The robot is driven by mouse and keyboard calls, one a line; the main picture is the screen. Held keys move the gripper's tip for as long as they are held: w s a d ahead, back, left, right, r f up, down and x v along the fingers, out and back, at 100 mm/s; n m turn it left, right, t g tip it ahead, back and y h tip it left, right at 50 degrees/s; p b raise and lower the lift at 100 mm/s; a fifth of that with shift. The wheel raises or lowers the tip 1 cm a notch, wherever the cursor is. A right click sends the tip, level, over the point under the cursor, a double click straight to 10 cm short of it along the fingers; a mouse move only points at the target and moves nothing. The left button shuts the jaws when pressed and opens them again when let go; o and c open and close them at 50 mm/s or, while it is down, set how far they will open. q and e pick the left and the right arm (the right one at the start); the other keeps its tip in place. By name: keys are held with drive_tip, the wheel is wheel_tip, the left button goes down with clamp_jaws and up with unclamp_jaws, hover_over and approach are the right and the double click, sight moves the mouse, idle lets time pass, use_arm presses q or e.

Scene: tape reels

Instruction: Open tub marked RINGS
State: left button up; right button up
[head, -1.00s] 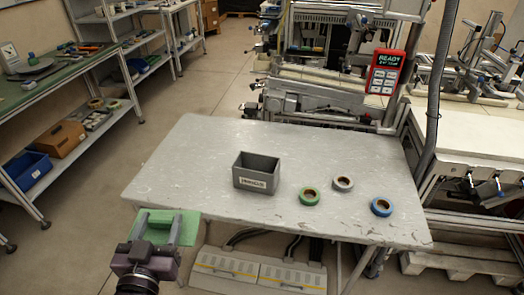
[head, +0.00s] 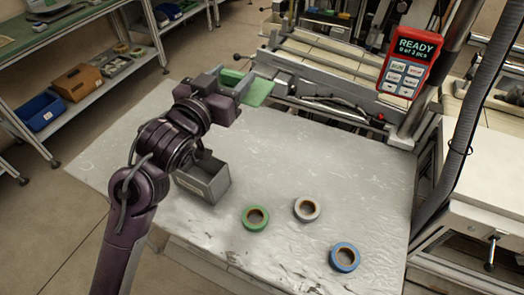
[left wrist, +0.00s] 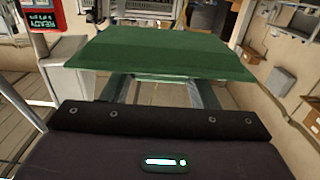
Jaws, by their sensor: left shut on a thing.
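The grey tub (head: 205,180) stands on the table with its top open. Part of it, including its labelled front, is hidden behind my left arm. My left gripper (head: 241,84) is shut on a flat green lid (head: 259,93) and holds it above the far part of the table, beyond the tub. The lid also shows in the left wrist view (left wrist: 160,55), spanning both fingers. A green reel (head: 246,221), a white reel (head: 298,214) and a blue reel (head: 336,262) lie flat on the table, right of the tub. My right gripper is not in view.
The grey table (head: 340,165) is bare around the reels and on its right part. A red panel (head: 413,62) reading READY stands past the far right corner. Machine frames line the back edge. Shelves with a blue bin (head: 40,110) stand at left.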

use_arm(q)
drive_tip(key=shift+w+d, duration=0.25)
wheel_tip(320, 180, down, 19)
drive_tip(key=shift+s+a+f+p, duration=0.2)
drive_tip(key=shift+a+p, duration=0.05)
drive_tip(key=shift+p, duration=0.05)
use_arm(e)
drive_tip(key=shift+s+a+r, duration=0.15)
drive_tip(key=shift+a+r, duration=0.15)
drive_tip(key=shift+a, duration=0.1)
use_arm(q)
drive_tip(key=shift+f, duration=0.3)
drive_tip(key=o, duration=1.1)
drive_tip(key=shift+f, duration=0.1)
drive_tip(key=shift+c, duration=0.2)
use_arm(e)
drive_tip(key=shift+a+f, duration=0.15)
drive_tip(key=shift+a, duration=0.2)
